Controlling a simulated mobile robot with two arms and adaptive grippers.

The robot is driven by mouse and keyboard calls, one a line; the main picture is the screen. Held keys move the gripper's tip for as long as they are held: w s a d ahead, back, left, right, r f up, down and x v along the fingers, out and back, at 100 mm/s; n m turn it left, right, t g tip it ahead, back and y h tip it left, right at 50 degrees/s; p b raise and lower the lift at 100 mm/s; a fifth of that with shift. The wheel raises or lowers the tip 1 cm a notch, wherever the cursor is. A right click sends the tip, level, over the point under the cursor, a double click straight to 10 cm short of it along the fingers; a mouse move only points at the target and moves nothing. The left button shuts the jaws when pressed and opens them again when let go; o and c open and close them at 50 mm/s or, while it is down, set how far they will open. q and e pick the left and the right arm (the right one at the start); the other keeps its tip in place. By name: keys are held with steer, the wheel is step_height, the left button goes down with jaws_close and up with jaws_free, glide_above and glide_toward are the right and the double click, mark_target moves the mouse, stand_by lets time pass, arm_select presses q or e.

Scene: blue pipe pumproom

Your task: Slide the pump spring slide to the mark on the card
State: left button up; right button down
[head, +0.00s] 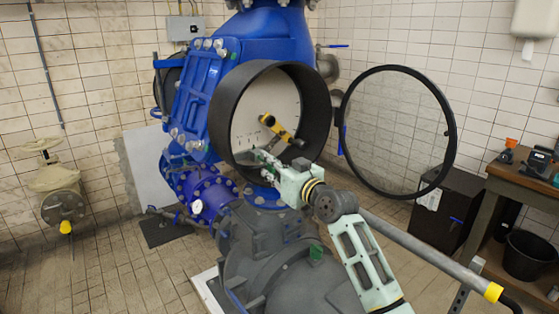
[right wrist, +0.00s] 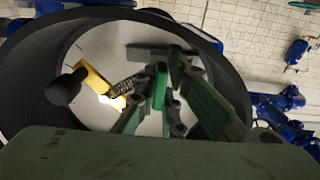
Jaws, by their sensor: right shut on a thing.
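The black round housing (head: 224,100) stands open, with a white card (head: 285,95) inside. Dark marks show on the card's left part, too small to read. A yellow arm (head: 281,132) with dark ends crosses the card; it also shows in the right wrist view (right wrist: 93,78). My right gripper (head: 265,158) reaches into the lower part of the housing. In the right wrist view, its fingers (right wrist: 160,92) are shut on the spring slide, which they mostly hide. A coiled spring (right wrist: 124,85) lies between the fingers and the yellow arm. My left gripper is not in view.
The round glass cover (head: 397,130) with a black rim stands open to the right of the housing. Blue pump pipework (head: 265,35) rises behind it. A grey pipe body (head: 285,265) lies below. A wooden bench (head: 525,175) stands at the far right.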

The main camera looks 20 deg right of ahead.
steer(key=shift+s+a, duration=0.15)
steer(key=shift+a, duration=0.3)
steer(key=c, duration=1.8)
jaws_free()
steer(key=shift+d, duration=0.2)
steer(key=shift+c, duration=0.2)
steer(key=v, duration=1.2)
